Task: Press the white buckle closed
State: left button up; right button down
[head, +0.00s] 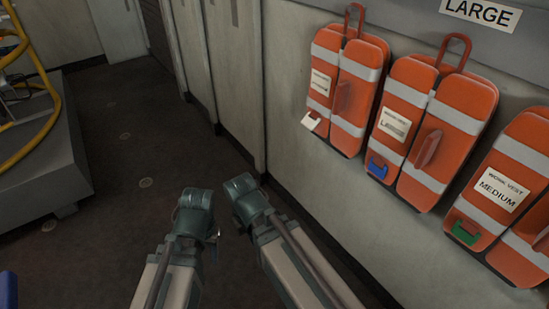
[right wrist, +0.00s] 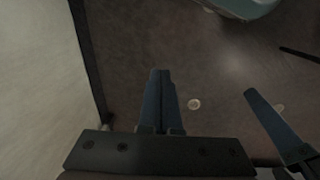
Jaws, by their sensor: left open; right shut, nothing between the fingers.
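The white buckle (head: 310,122) is a small white piece at the lower left of the leftmost orange vest (head: 357,75) in the head view. Whether its parts are joined is too small to tell. Both arms are low in the head view, well apart from the vests. A small part of my left gripper (head: 217,242) shows beside the arms, and a blue finger that looks like its own shows at the right of the right wrist view. My right gripper (right wrist: 161,75) is shut and empty, its two fingers together above the dark floor. It is hidden in the head view.
More orange vests hang on the right wall, one with a blue buckle (head: 377,168), one with a green buckle (head: 465,233). A grey platform (head: 40,165) with a yellow rail (head: 35,75) stands at the left. The dark floor (head: 125,130) between is clear.

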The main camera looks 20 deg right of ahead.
notch_tip(320, 180, down, 5)
jog(key=w+d+m+b, duration=0.1)
jog(key=w+d+b, duration=0.1)
jog(key=d+b, duration=0.1)
jog(key=w+d+r+m+t+h, duration=0.25)
jog(key=w+d+m+h, duration=0.4)
jog(key=w+d, duration=0.4)
pick_arm(q)
notch_tip(320, 180, down, 5)
jog(key=shift+f, duration=0.1)
pick_arm(e)
jog(key=w+r+m+t+h, duration=0.1)
jog(key=w+r+m+h, duration=0.2)
jog(key=r, duration=0.3)
jog(key=w+r+m+t+h, duration=0.1)
jog(key=w+r+m+h, duration=0.2)
jog(key=r, duration=0.3)
jog(key=w+a+r+m+t+h, duration=0.1)
jog(key=w+r+m+t+h, duration=0.1)
jog(key=r, duration=0.5)
jog(key=shift+w+m+h, duration=0.75)
jog(key=shift+w, duration=0.35)
pick_arm(q)
jog(key=shift+d, duration=0.15)
pick_arm(e)
jog(key=shift+r, duration=0.1)
